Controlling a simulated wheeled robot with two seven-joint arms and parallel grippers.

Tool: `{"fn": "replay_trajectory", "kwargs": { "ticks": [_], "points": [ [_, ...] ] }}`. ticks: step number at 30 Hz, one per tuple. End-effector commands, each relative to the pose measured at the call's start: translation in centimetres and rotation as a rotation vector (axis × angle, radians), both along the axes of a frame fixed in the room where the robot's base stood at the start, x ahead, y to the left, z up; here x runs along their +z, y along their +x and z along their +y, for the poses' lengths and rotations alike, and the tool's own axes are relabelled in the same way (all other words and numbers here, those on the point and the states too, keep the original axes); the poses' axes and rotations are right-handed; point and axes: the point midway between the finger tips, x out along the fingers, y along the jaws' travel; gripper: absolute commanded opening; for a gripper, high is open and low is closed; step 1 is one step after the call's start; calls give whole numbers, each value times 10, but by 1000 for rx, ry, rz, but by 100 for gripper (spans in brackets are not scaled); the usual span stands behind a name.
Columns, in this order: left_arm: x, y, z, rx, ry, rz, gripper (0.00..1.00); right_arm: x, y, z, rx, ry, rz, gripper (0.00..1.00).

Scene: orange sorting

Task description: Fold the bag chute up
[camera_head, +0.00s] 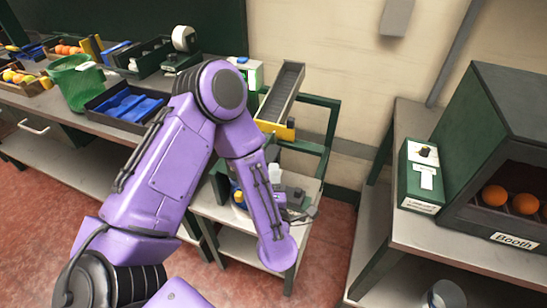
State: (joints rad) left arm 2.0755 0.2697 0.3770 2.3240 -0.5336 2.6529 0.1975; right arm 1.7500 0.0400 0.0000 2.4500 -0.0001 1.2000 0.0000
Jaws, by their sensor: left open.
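The bag chute appears to be the long grey channel (284,88) with a yellow front end (276,130). It slopes down toward me beside a green frame (324,125) behind the small grey stand. My left arm comes in from the left and bends down in front of the stand. My left gripper (297,203) is open at the stand's right side, below the chute's yellow end and apart from it. The forearm hides part of the stand and the gripper is small, so its fingers are hard to make out. My right gripper is not in view.
At the right, a table (385,222) carries a green box (421,178) and a dark green booth (500,130) with oranges inside. Red floor lies between.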

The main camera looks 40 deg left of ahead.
Motion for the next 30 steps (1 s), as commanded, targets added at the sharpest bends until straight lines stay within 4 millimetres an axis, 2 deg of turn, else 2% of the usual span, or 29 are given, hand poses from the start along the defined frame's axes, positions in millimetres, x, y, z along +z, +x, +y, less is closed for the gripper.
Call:
{"fn": "replay_trajectory", "kwargs": {
  "ticks": [3, 10, 15, 22, 26, 30],
  "points": [
    [4, 22, 19, 9, 0, 3, 45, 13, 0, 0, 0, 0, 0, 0],
    [2, 58, 44, 4, 3, 4, 45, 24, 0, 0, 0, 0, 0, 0],
    [0, 69, 51, -1, 7, 6, 45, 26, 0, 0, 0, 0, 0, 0],
    [0, 70, 52, -1, 7, 6, 45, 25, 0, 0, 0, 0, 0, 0],
    [0, 70, 51, -1, 7, 6, 2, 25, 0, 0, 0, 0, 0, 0],
    [0, 70, 51, -2, 7, 7, 0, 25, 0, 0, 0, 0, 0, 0]
  ]
}}
